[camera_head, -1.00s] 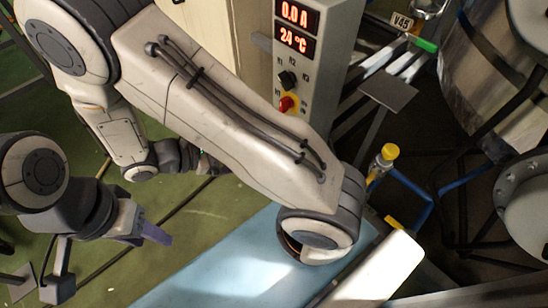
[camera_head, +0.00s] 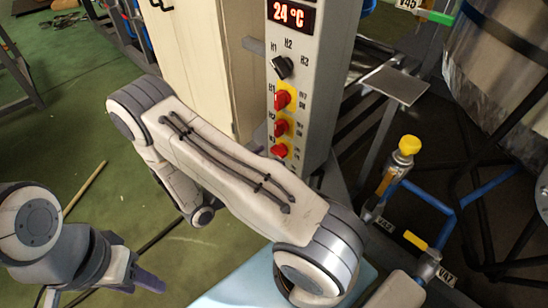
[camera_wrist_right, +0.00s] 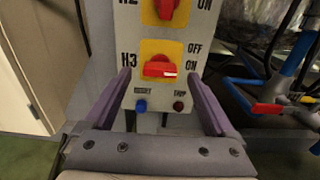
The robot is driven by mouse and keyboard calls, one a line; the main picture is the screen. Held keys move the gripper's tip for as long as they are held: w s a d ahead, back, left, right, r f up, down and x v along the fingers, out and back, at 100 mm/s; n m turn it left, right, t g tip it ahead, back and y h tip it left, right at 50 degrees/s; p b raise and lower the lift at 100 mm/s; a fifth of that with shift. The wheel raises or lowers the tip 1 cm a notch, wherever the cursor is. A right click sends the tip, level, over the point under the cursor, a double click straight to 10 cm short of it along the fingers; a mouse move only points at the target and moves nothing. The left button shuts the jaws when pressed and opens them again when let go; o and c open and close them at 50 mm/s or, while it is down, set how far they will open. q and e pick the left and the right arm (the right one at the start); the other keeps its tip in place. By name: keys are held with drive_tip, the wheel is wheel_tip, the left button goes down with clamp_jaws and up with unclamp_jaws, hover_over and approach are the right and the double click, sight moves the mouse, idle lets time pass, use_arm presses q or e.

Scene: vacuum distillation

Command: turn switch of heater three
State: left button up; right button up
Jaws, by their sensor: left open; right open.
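The heater panel (camera_head: 318,100) is a tall grey box with a red "24 °C" display and a column of red switches on yellow plates. The heater three switch (camera_wrist_right: 159,69), labelled H3, lies sideways, level with its ON label, in the right wrist view. It is also the lowest red switch (camera_head: 280,150) in the head view. My right gripper (camera_wrist_right: 159,76) is open, its purple fingers on either side of this switch and apart from it. My left gripper (camera_head: 148,281) is at lower left, away from the panel, with one purple finger showing.
The H2 switch (camera_wrist_right: 165,8) is just above H3. A blue button (camera_wrist_right: 141,106) and a dark button (camera_wrist_right: 179,106) sit below it. A yellow-capped valve (camera_head: 409,145) and blue pipes (camera_head: 430,197) stand right of the panel. Green floor lies open at left.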

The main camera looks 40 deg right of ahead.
sight(275, 154)
drive_tip(key=shift+w+d, duration=0.1)
drive_tip(key=shift+d, duration=1.5)
drive_tip(key=c, duration=1.4)
drive_tip(key=shift+r+n+p, duration=0.15)
drive_tip(key=shift+n+p, duration=0.2)
drive_tip(key=shift+n, duration=0.05)
drive_tip(key=n+p, duration=0.3)
drive_tip(key=p, duration=0.1)
drive_tip(key=shift+r+n, duration=0.1)
drive_tip(key=shift+n, duration=0.3)
drive_tip(key=n+p, duration=0.3)
drive_tip(key=shift+w+a+n, duration=0.1)
drive_tip(key=shift+n, duration=0.2)
drive_tip(key=n, duration=0.1)
drive_tip(key=n+p, duration=0.1)
drive_tip(key=n, duration=0.1)
drive_tip(key=n+p, duration=0.1)
drive_tip(key=shift+f+n, duration=0.3)
drive_tip(key=n+p, duration=0.1)
drive_tip(key=n, duration=0.4)
drive_tip(key=shift+f, duration=0.15)
drive_tip(key=shift+n, duration=0.3)
